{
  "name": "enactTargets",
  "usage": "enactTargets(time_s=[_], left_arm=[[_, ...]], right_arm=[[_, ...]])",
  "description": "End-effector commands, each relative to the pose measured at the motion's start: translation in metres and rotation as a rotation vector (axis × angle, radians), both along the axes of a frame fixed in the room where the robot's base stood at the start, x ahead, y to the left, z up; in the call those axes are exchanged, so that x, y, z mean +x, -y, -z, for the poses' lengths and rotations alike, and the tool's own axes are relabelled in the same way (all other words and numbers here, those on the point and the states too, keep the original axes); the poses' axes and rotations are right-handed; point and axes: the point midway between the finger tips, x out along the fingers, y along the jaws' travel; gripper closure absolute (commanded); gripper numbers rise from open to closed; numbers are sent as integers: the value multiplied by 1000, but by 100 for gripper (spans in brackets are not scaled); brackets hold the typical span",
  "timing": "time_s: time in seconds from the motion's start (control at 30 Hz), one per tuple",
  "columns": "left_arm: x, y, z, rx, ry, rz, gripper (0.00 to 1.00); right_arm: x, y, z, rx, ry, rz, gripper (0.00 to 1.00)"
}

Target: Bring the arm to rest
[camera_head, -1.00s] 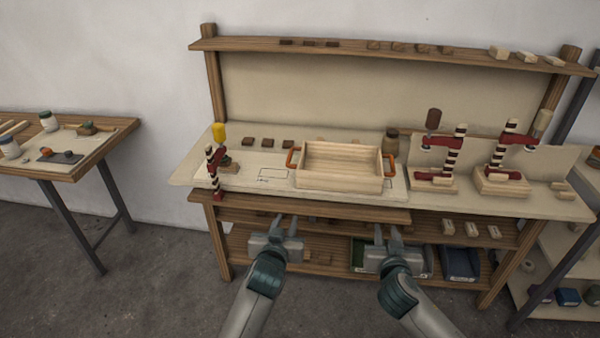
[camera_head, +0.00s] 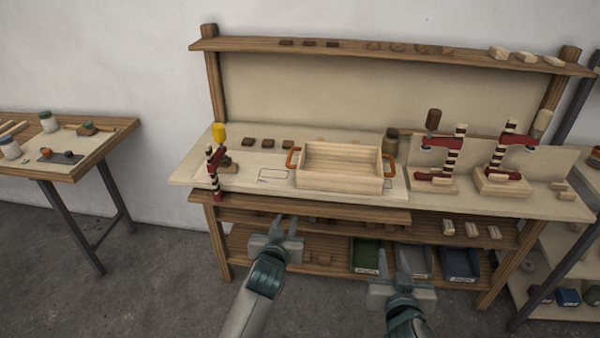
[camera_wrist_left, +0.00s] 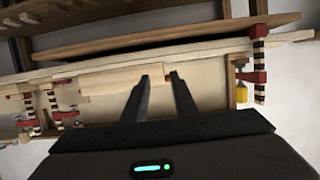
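My left gripper (camera_head: 286,226) is in front of the workbench, below the level of its top, with its two fingers apart and nothing between them. Its fingers also show apart in the left wrist view (camera_wrist_left: 160,80). My right gripper (camera_head: 393,263) is lower and to the right, in front of the bench's lower shelf. Its fingers look apart and empty. A wooden tray (camera_head: 340,183) with orange handles stands on the bench top, beyond both grippers and touched by neither.
The workbench (camera_head: 240,189) carries a yellow-handled clamp (camera_head: 219,132) at left and two clamps (camera_head: 443,145) (camera_head: 508,150) at right. Bins (camera_head: 460,262) sit on the lower shelf. A side table (camera_head: 93,153) stands at left. The floor (camera_head: 160,280) between them is clear.

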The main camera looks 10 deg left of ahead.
Motion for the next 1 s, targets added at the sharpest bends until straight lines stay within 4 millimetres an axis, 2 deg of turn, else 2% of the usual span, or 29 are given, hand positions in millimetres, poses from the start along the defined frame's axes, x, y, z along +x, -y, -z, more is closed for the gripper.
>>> enactTargets(time_s=[0.37,0.47,0.57,0.67,0.77,0.87,1.0], left_arm=[[0,0,1,0,-1,0,74],[-1,0,8,4,-11,2,74],[-4,0,27,11,-39,9,74],[-11,-1,60,25,-85,21,74],[-24,-2,107,41,-152,37,74],[-44,-6,163,59,-230,56,74],[-83,-12,243,81,-347,84,74]], right_arm=[[-1,0,0,0,-1,0,74],[0,1,6,-6,-11,0,74],[2,2,24,-24,-37,-3,74],[5,5,55,-53,-84,-10,74],[5,11,99,-91,-151,-22,74],[1,20,153,-131,-232,-37,74],[-17,34,234,-174,-355,-64,74]])
